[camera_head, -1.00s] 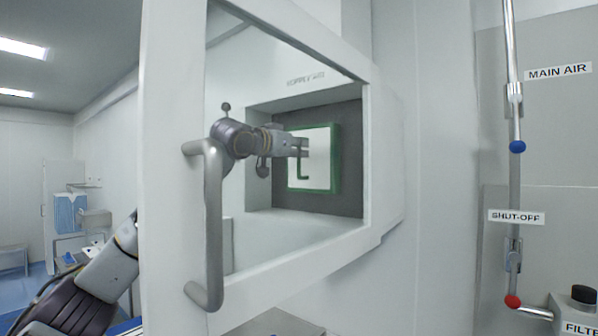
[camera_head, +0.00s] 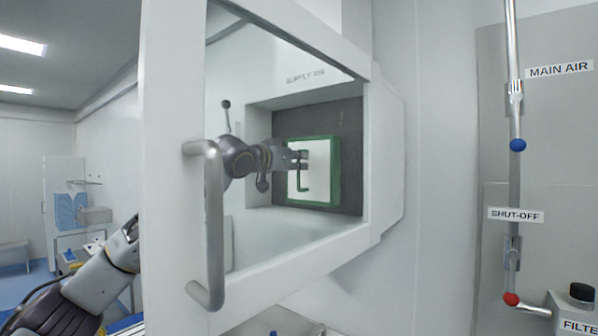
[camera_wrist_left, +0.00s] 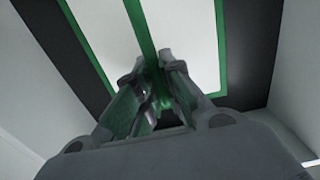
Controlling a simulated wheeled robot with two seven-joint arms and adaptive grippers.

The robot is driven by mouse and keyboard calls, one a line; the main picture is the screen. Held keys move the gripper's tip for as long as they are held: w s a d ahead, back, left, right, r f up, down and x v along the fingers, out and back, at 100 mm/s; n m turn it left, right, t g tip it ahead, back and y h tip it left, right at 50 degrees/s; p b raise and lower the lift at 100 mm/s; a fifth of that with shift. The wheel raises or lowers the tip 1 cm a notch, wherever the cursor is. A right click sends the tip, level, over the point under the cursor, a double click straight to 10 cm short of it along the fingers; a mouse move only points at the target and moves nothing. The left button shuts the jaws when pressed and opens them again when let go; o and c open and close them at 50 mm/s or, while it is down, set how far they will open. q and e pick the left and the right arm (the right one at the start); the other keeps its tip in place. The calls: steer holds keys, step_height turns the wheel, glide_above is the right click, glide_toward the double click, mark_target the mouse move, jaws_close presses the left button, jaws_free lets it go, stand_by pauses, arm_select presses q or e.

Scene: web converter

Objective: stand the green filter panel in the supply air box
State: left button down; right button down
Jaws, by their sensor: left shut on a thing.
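The green filter panel (camera_head: 320,152), a white sheet in a green frame, stands upright inside the supply air box (camera_head: 257,128), in front of its dark back wall. It also shows in the left wrist view (camera_wrist_left: 205,45). My left gripper (camera_head: 300,159) reaches into the box and is shut on the panel's green handle. In the left wrist view my left gripper (camera_wrist_left: 157,85) has its fingers on either side of the green handle. I cannot tell whether the panel's lower edge rests on the box floor. My right gripper is not in view.
A clear door with a white frame (camera_head: 172,90) and a grey handle (camera_head: 213,225) stands open in front of the box, between the camera and my left arm. At the right are a pipe with a blue knob (camera_head: 517,145) and a red knob (camera_head: 511,299).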

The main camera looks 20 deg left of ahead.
arm_select(q)
step_height(320, 180, down, 2)
steer(key=shift+w+f+p, duration=0.15)
steer(key=shift+f+p, duration=0.05)
steer(key=shift+p, duration=0.3)
steer(key=shift+f, duration=0.1)
steer(key=shift+f, duration=0.1)
steer(key=c, duration=1.5)
jaws_free()
steer(key=shift+c, duration=0.2)
